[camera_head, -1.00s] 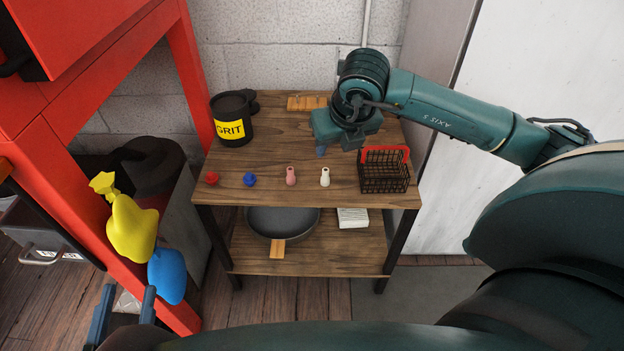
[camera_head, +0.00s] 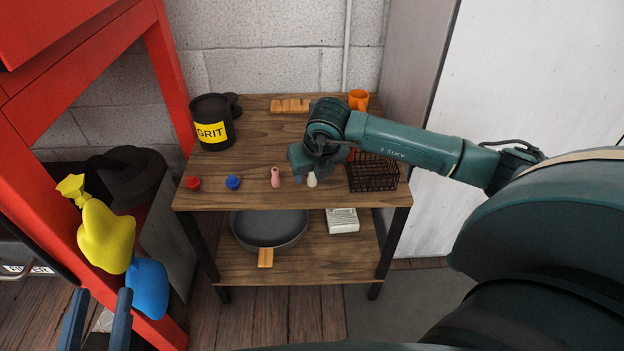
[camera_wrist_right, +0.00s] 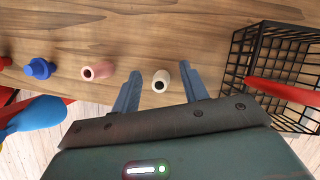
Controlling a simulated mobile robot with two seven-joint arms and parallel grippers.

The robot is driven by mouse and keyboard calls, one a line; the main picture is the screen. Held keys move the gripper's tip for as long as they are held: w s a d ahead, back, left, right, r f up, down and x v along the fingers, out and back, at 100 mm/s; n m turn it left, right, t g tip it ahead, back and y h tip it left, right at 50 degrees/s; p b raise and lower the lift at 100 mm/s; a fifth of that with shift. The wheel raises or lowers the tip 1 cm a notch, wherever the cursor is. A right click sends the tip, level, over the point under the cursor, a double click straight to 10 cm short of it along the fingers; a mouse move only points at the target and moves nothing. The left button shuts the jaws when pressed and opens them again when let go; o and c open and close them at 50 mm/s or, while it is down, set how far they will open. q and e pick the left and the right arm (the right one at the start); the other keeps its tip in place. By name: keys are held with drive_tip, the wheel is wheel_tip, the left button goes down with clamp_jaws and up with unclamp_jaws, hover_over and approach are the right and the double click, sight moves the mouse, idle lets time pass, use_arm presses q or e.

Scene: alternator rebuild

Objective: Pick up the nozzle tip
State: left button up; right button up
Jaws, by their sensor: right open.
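A small white nozzle tip (camera_head: 312,180) stands on the top shelf, and it also shows in the right wrist view (camera_wrist_right: 160,82). My right gripper (camera_wrist_right: 160,72) is open, with its two blue fingers on either side of the white tip. I cannot tell whether they touch it. A similar pink tip (camera_head: 275,177) stands just to its left, outside the fingers; it also shows in the right wrist view (camera_wrist_right: 97,72). My left gripper (camera_head: 97,318) is open and empty at the lower left, far from the shelf.
A black wire basket (camera_head: 373,172) with a red handle stands close to the right. A blue piece (camera_head: 233,183) and a red piece (camera_head: 193,184) are further left. A black GRIT container (camera_head: 212,122), a wooden block (camera_head: 290,105) and an orange mug (camera_head: 358,99) stand behind.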

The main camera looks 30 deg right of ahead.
use_arm(q)
drive_tip(key=shift+r, duration=0.25)
use_arm(e)
drive_tip(key=c, duration=0.4)
use_arm(q)
drive_tip(key=shift+f, duration=0.35)
use_arm(e)
clamp_jaws()
drive_tip(key=shift+r, duration=0.15)
